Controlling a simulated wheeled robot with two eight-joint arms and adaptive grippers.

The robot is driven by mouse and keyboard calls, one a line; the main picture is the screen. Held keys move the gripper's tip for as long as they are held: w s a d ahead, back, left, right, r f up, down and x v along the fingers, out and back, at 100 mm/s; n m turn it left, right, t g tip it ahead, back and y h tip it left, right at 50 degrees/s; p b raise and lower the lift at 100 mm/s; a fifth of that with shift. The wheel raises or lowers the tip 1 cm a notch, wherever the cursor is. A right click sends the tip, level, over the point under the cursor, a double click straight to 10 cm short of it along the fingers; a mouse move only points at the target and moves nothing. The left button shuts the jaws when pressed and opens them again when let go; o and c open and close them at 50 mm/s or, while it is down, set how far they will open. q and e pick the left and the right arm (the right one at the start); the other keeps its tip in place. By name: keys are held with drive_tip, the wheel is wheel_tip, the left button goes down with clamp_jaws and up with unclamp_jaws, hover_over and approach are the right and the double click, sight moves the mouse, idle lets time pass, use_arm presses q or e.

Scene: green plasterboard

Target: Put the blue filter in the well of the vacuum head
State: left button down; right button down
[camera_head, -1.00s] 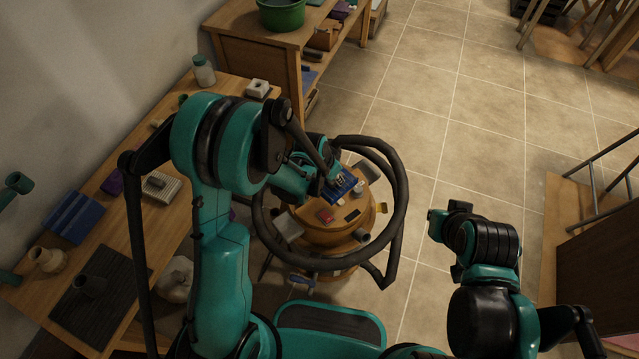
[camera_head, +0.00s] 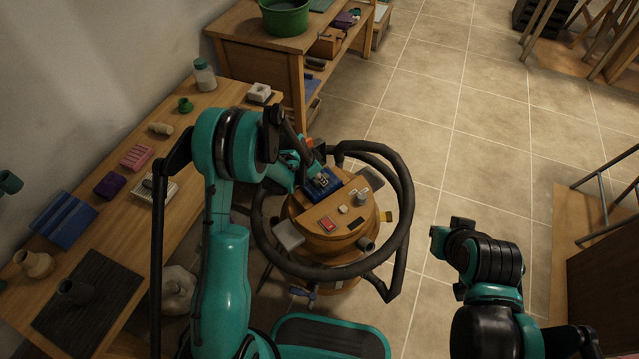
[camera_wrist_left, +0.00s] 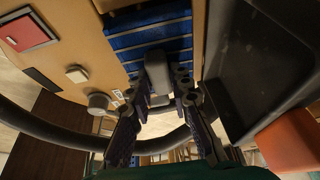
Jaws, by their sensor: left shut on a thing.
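The blue filter (camera_head: 321,185) is a ribbed blue block with a grey grip. It is at the far left part of the top of the orange-brown vacuum head (camera_head: 318,240). My left gripper (camera_head: 312,168) is above it. In the left wrist view, my left gripper (camera_wrist_left: 162,92) is shut on the grey grip, and the blue ribs of the filter (camera_wrist_left: 150,40) lie beside an orange-brown edge. The well is hidden under or behind the filter, and I cannot tell whether the filter is inside it. My right gripper (camera_head: 447,233) is away to the right, its fingers unclear.
A black hose (camera_head: 402,225) loops around the vacuum. A red switch (camera_head: 327,224) and small pale parts are on its top. A wooden bench (camera_head: 150,200) with several objects stands left, another with a green tub (camera_head: 284,17) behind.

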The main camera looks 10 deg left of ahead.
use_arm(q)
wheel_tip(320, 180, down, 2)
drive_tip(key=shift+f+b, duration=0.25)
drive_tip(key=shift+b, duration=0.15)
drive_tip(key=shift+r, duration=0.15)
drive_tip(key=shift+f, duration=0.2)
drive_tip(key=c, duration=1.4)
unclamp_jaws()
drive_tip(key=shift+o, duration=0.2)
drive_tip(key=shift+r, duration=0.1)
